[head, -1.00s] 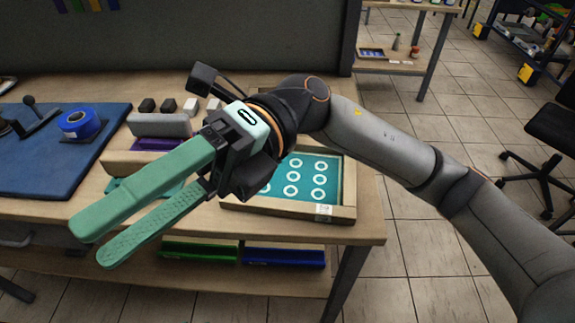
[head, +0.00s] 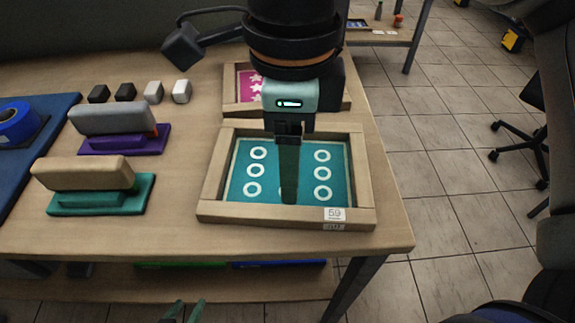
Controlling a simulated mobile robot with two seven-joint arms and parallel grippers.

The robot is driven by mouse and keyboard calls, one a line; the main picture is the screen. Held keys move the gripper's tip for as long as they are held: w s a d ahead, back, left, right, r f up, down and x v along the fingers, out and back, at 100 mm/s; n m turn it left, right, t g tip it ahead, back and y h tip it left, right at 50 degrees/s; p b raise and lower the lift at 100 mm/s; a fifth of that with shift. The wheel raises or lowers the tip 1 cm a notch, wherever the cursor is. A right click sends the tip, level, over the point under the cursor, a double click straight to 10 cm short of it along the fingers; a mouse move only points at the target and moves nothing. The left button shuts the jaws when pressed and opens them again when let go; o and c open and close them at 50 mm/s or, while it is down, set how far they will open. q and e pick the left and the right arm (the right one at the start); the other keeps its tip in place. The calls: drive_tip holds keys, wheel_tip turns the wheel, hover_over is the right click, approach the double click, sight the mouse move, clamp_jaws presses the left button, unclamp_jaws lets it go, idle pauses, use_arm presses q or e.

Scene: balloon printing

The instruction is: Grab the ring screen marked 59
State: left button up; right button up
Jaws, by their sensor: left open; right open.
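The ring screen (head: 212,172) lies flat on the table near its right end. It has a wooden frame, teal mesh with white rings, and a label reading 59 on the front rail. My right gripper (head: 289,198) is open and points down over the middle of the screen. Its green fingers line up in this view and hide the central rings; I cannot tell whether they touch the mesh. My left gripper (head: 185,312) is open at the bottom edge, in front of the table, with only its green fingertips showing.
A magenta star screen (head: 232,88) lies behind, partly hidden by my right arm. Left are a purple-based block (head: 121,146), a teal-based block (head: 101,207), several small cubes (head: 153,92) and a blue tape roll (head: 17,122). The table's right edge is close to the screen.

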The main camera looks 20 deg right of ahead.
sight(285, 212)
drive_tip(key=f, duration=0.6)
drive_tip(key=f+b, duration=0.1)
drive_tip(key=f, duration=0.2)
drive_tip(key=shift+w+a+f, duration=0.1)
drive_tip(key=shift+a+f, duration=0.1)
drive_tip(key=shift+a, duration=0.15)
clamp_jaws()
idle(0.4)
